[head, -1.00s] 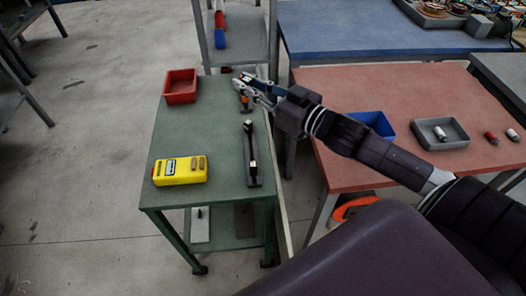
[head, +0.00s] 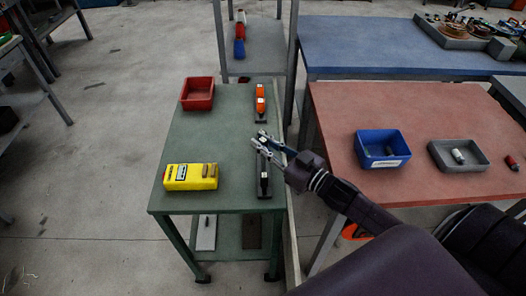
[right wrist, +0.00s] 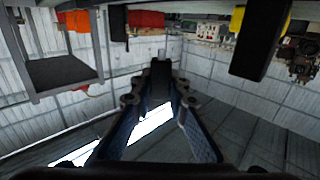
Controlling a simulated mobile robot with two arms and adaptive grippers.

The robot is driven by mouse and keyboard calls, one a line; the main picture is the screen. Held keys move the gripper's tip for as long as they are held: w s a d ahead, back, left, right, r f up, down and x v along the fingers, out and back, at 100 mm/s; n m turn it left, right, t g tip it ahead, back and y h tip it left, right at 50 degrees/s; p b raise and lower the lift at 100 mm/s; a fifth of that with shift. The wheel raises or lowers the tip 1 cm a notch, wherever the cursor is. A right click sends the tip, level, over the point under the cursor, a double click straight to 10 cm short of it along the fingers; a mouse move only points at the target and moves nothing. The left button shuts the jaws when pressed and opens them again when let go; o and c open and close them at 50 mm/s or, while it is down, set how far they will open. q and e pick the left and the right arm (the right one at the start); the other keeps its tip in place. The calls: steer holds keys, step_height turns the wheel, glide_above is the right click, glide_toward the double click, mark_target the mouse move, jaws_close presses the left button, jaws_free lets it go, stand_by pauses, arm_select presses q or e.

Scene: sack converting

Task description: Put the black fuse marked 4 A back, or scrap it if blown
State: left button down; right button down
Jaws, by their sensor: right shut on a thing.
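My right gripper (head: 263,140) is shut over the right side of the green trolley. In the right wrist view, its fingers (right wrist: 158,98) close on a black fuse (right wrist: 160,74). No marking on it is readable, and I cannot tell from its outside whether it is blown. Below the gripper in the head view is a black fuse holder (head: 264,186) with a pale part. Behind it stands an orange fuse holder (head: 261,92). A yellow tester (head: 190,177) lies at the trolley's front left. A red bin (head: 198,93) stands at its back left. My left gripper is not in view.
The middle of the green trolley top (head: 225,135) is clear. On the red table (head: 350,105) to the right are a blue bin (head: 382,149) with items inside, a grey tray (head: 445,165) holding a pale fuse, and a small red fuse (head: 511,162).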

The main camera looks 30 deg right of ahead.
step_height(320, 180, down, 4)
steer(key=shift+r, duration=0.25)
steer(key=shift+f, duration=0.1)
steer(key=shift+f+b, duration=0.45)
steer(key=shift+f, duration=0.05)
steer(key=c, duration=2.2)
jaws_free()
steer(key=shift+o, duration=0.2)
steer(key=shift+r, duration=0.15)
